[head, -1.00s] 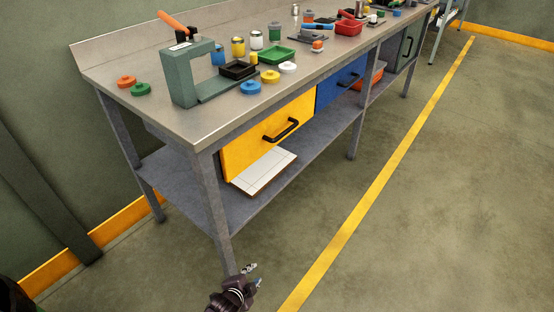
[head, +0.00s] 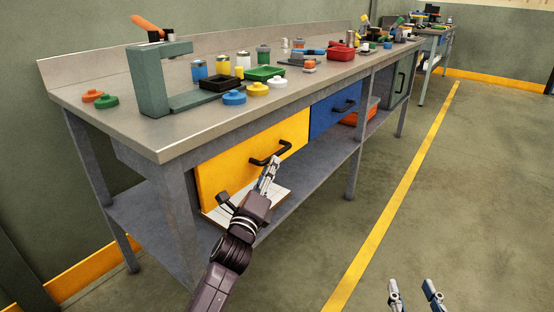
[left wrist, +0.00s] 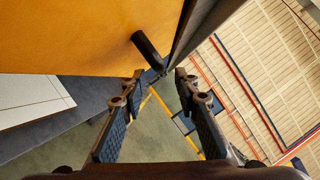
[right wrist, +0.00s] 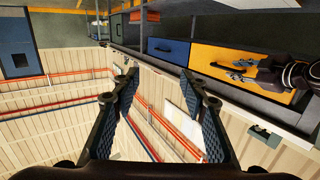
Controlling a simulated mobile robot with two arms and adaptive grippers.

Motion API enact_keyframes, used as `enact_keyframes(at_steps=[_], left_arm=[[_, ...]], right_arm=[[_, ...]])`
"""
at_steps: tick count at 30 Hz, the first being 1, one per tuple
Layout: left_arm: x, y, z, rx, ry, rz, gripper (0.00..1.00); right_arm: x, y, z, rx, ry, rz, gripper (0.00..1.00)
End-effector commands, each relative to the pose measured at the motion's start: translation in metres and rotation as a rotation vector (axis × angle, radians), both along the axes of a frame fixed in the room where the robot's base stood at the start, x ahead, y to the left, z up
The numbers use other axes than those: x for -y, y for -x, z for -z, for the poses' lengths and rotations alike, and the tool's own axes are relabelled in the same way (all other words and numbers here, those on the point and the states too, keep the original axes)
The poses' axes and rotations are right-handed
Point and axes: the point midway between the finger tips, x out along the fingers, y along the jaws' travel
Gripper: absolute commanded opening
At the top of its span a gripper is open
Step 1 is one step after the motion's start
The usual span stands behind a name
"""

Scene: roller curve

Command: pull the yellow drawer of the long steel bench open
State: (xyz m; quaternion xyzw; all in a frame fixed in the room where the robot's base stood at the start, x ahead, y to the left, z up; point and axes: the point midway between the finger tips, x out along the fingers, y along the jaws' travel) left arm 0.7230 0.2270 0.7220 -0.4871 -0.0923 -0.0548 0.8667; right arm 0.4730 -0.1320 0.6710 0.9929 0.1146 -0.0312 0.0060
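The yellow drawer (head: 225,168) is at the near end of the long steel bench (head: 185,135), and its face looks flush with the bench front. Its black bar handle (head: 270,153) is on the face's right half. My left gripper (head: 270,172) is open just in front of and below the handle in the head view. In the left wrist view the handle (left wrist: 148,48) stands out from the yellow face (left wrist: 75,35), ahead of my open fingertips (left wrist: 166,77); contact cannot be told. My right gripper (head: 415,290) is open and empty over the floor, also in the right wrist view (right wrist: 160,78).
A blue drawer (head: 325,118) is right of the yellow one. A white-topped box (head: 275,200) lies on the lower shelf (head: 310,163) under the drawer. A bench leg (head: 353,165) stands farther right. The floor (head: 450,200) in front is clear.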

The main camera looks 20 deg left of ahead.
Motion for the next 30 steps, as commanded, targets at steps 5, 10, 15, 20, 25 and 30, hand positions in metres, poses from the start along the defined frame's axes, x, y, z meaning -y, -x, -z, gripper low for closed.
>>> enact_keyframes(at_steps=[5,10,15,20,25,30], left_arm=[[0.000,-0.024,-0.004,0.000,0.001,0.000,0.29],[0.001,-0.046,-0.009,0.000,0.002,0.000,0.29],[0.001,-0.060,-0.011,-0.002,0.003,0.000,0.29],[0.001,-0.067,-0.013,-0.004,0.004,0.001,0.29],[0.001,-0.069,-0.014,-0.004,0.004,0.001,0.29],[0.001,-0.069,-0.014,-0.004,0.004,0.001,0.27]], right_arm=[[-0.004,-0.002,-0.025,0.116,-0.030,-0.007,0.40],[-0.007,0.000,-0.053,0.243,-0.063,-0.015,0.40],[-0.009,0.004,-0.075,0.341,-0.089,-0.021,0.40],[-0.009,0.008,-0.086,0.389,-0.103,-0.023,0.40],[-0.009,0.009,-0.089,0.401,-0.106,-0.024,0.40],[-0.009,0.009,-0.089,0.400,-0.105,-0.024,0.40]])
